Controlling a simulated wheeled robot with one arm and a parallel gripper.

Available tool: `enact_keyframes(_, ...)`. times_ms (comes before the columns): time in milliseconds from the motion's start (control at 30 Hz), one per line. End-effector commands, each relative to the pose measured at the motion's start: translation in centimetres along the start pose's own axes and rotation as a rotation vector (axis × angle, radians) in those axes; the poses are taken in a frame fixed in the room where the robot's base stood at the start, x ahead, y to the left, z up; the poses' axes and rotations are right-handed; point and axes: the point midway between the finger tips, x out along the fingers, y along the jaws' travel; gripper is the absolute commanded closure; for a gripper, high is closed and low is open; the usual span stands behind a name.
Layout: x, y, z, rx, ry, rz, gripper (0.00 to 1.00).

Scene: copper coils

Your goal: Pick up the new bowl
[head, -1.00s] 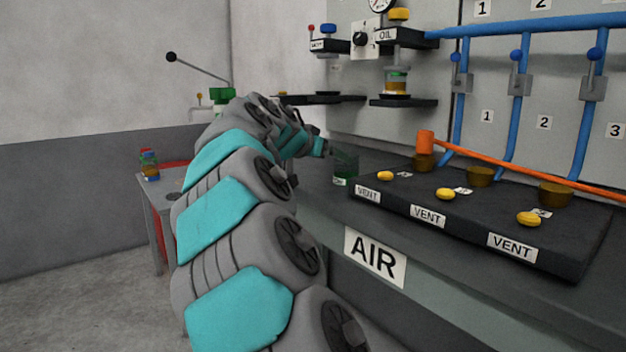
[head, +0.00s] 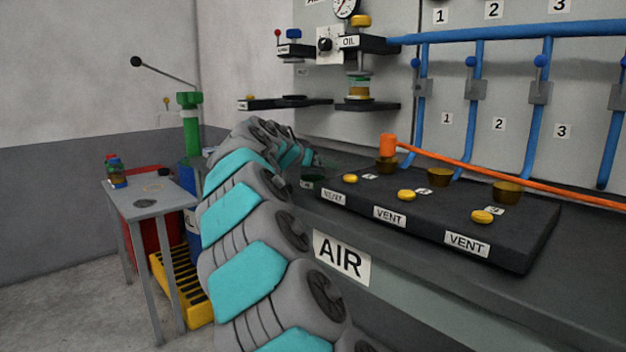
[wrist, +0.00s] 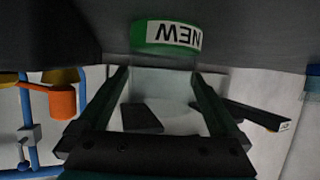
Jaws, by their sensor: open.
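The new bowl shows in the wrist view as a green band (wrist: 150,33) with a white NEW label, upside down, and a clear, see-through part below it in the picture. In the head view the bowl (head: 314,180) is small and dark green on the bench, just beyond my arm, which partly hides it. My gripper (wrist: 158,74) is open in the wrist view. Its two fingers lie either side of the clear part in the picture; I cannot tell whether they reach around it. No contact shows.
A black panel (head: 520,245) with VENT labels, yellow knobs and brass cups stands right of the bowl. An orange lever (head: 470,174) crosses above it. Blue pipes (head: 475,110) and shelves (head: 367,106) are behind. A grey table (head: 170,205) stands left.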

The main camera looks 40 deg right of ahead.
Motion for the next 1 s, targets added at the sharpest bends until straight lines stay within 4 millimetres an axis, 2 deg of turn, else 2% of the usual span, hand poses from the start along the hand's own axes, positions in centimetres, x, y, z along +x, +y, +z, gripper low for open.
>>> enact_keyframes(100, 1.13, -0.05, 0.02, 0.001, -0.001, -0.001, 0.0)
enact_keyframes(300, 1.16, -0.06, 0.03, 0.0, 0.0, -0.002, 0.0)
enact_keyframes(1000, 1.16, -0.04, 0.06, 0.0, 0.0, -0.001, 0.79)
